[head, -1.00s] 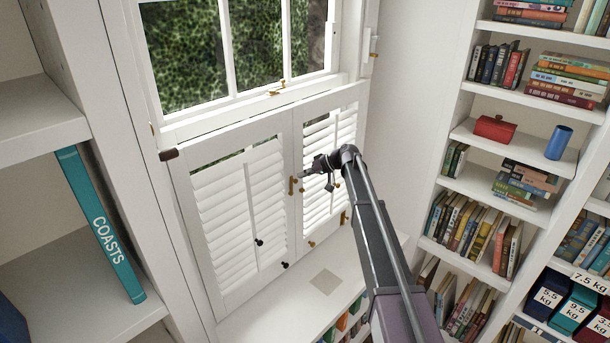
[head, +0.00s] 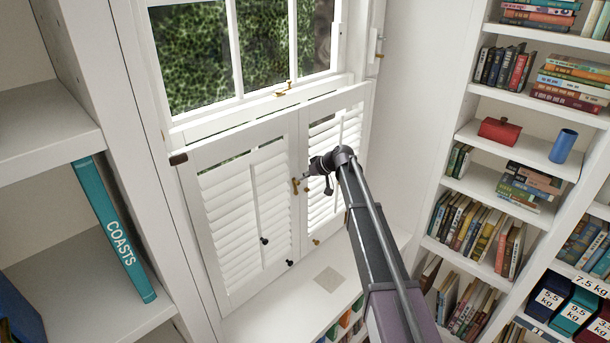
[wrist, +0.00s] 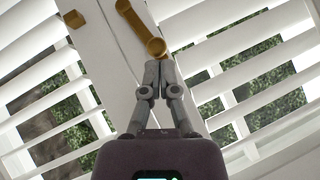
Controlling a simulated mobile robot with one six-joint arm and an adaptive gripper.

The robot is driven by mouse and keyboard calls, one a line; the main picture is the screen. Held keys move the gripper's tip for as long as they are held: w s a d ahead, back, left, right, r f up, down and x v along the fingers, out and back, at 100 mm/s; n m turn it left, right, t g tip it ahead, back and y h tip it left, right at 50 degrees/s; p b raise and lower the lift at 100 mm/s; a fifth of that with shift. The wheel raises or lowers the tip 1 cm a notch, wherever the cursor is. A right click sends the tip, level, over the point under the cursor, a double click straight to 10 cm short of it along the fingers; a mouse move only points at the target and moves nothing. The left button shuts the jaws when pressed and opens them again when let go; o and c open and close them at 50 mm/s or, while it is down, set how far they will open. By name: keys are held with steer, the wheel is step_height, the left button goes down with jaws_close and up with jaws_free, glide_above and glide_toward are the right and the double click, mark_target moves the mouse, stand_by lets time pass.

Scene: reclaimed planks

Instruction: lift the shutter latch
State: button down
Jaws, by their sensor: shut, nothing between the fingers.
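The white louvred shutters (head: 245,215) stand closed below the window in the head view. The brass latch (head: 295,186) is at their meeting edges; in the wrist view it is a slanting brass bar (wrist: 131,20) with a round end. A small separate brass piece (wrist: 74,19) sits to its left there. My gripper (head: 307,177) is beside the latch. In the wrist view my gripper (wrist: 159,64) is shut and empty, its fingertips together just below the bar's round end. Whether they touch it I cannot tell.
Small dark knobs (head: 264,241) sit low on the left shutter. A white sill (head: 275,308) runs below. A bookcase (head: 455,187) fills the right side, with a red box (head: 499,131) and a blue cylinder (head: 563,146). A teal book (head: 110,225) leans on shelving at the left.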

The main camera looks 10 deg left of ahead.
steer(key=shift+w, duration=0.1)
stand_by(0.3)
steer(key=shift+w+d+f+b, duration=0.3)
steer(key=shift+w+d, duration=0.15)
steer(key=shift+w, duration=0.1)
steer(key=shift+r, duration=0.15)
stand_by(0.3)
steer(key=d+r+p, duration=0.8)
steer(key=r+p, duration=0.1)
steer(key=p, duration=0.1)
steer(key=shift+s+d+r, duration=0.3)
steer(key=shift+r, duration=0.05)
stand_by(0.3)
stand_by(0.4)
